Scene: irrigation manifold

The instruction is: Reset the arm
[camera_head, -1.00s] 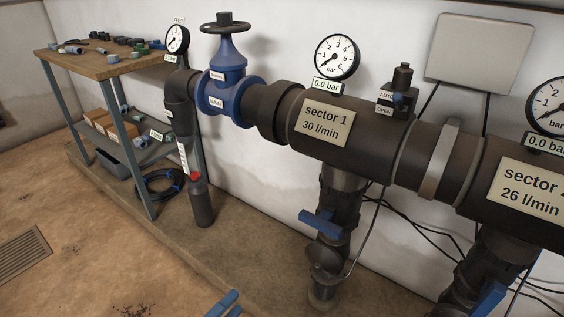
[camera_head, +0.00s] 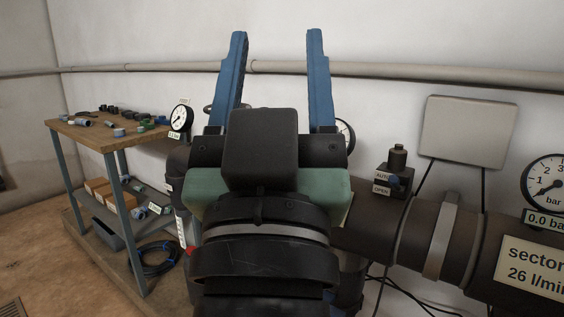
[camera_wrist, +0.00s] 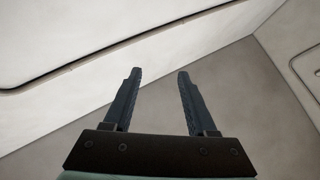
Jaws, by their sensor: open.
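My gripper (camera_head: 274,80) stands large in the middle of the head view, raised upright in front of the manifold. Its two blue fingers point up, wide apart, with nothing between them. In the wrist view my gripper (camera_wrist: 156,85) also shows open and empty, with only bare wall and ceiling surfaces beyond it. In the head view my gripper and wrist hide most of the blue main valve, the sector 1 plate and most of the gauge (camera_head: 346,132) above it.
The manifold pipe (camera_head: 395,227) runs to the right, with an auto/open switch (camera_head: 394,179) and a grey wall box (camera_head: 464,131) above. A bench (camera_head: 98,137) with small fittings stands at left. A long wall pipe (camera_head: 150,67) crosses behind my fingers. Floor at lower left is clear.

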